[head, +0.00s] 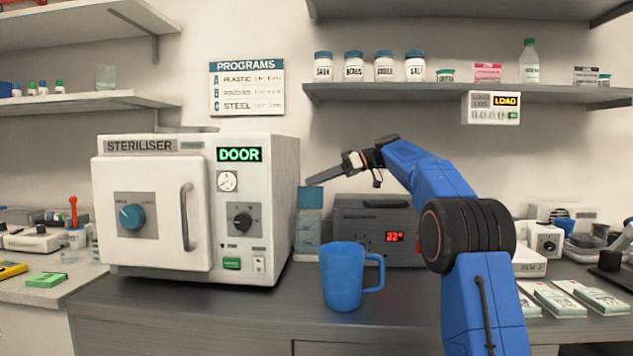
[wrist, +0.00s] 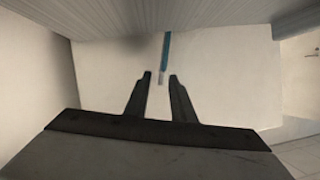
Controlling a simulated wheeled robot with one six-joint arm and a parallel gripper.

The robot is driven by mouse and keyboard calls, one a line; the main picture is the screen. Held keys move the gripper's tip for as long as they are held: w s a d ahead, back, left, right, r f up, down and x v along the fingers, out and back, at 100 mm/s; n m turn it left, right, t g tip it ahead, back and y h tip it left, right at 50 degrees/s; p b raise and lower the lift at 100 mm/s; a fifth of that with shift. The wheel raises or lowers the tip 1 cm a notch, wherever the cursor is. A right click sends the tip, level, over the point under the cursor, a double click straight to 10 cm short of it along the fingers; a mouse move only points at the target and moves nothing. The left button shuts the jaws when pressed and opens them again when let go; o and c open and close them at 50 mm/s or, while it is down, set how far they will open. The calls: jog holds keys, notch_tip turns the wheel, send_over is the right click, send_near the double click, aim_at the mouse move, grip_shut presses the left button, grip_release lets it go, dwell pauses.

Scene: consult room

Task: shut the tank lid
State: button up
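My gripper (head: 308,181) is in the air just right of the steriliser's upper right side, pointing left. In the wrist view its two dark fingers (wrist: 160,77) are apart with nothing between them. A thin teal strip (wrist: 166,50) shows beyond the fingertips; I cannot tell what it is.
A blue mug (head: 342,277) stands on the counter in front of a grey device (head: 357,220) with a red display. A teal-topped container (head: 308,222) is beside the steriliser. A shelf (head: 430,93) with jars runs above my arm. A PROGRAMS sign (head: 246,88) hangs behind the steriliser.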

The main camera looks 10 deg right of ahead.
grip_shut()
dwell(1.4)
